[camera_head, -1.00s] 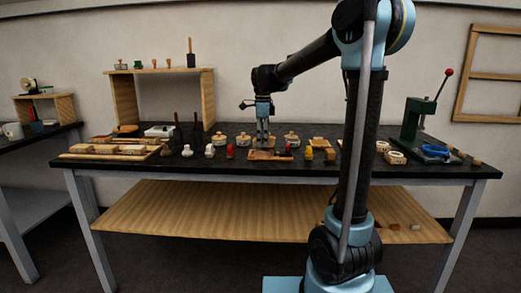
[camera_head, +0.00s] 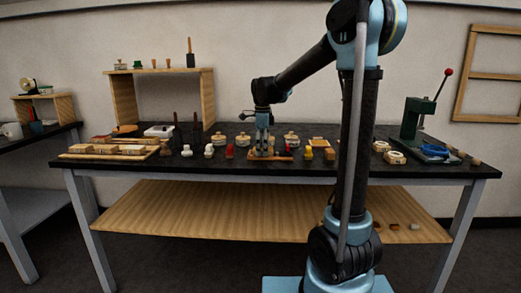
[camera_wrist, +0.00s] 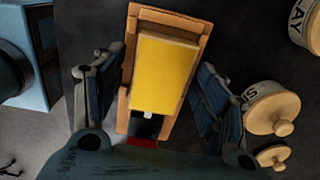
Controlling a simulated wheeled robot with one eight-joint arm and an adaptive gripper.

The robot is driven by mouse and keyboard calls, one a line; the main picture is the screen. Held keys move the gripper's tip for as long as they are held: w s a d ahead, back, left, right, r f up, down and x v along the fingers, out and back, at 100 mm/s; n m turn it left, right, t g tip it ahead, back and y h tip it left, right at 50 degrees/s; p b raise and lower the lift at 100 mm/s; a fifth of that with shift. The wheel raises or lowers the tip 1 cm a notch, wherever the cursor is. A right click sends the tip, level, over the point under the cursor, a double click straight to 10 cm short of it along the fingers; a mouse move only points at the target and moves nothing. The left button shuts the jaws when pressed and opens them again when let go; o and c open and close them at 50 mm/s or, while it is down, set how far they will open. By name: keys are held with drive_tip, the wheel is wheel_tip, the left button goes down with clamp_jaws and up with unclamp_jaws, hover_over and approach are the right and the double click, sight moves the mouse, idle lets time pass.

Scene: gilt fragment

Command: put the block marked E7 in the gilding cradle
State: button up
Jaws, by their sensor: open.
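In the wrist view, a yellow-topped block (camera_wrist: 160,75) lies in an open wooden holder (camera_wrist: 133,22), which appears to be the gilding cradle. No marking is readable on the block, so I cannot tell whether it is E7. My gripper (camera_wrist: 158,100) is open, with one dark finger on each side of the holder and block; gaps show on both sides. In the head view my gripper (camera_head: 263,152) is low over the wooden holder (camera_head: 284,158) on the black bench, largely hiding the block.
Several round lidded pots (camera_head: 291,138) stand behind on the bench (camera_head: 225,171). Small red (camera_head: 230,151) and yellow (camera_head: 308,153) pieces stand close on either side. A wooden rack (camera_head: 108,148) lies at left; a green lever press (camera_head: 417,120) stands at right.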

sight(262, 149)
wheel_tip(262, 149, up, 12)
drive_tip(key=s+d+f+n, duration=0.3)
drive_tip(key=s+d+n, duration=0.2)
drive_tip(key=s+d, duration=0.35)
drive_tip(key=s+d+f+n+t, duration=0.1)
drive_tip(key=s+d+f+n, duration=0.5)
drive_tip(key=s+f, duration=0.5)
drive_tip(key=s+d+f+n+t, duration=0.1)
drive_tip(key=s+d+f+n, duration=0.5)
drive_tip(key=s+f, duration=0.6)
drive_tip(key=shift+s+n, duration=0.15)
drive_tip(key=shift+n, duration=0.65)
drive_tip(key=shift+d, duration=0.1)
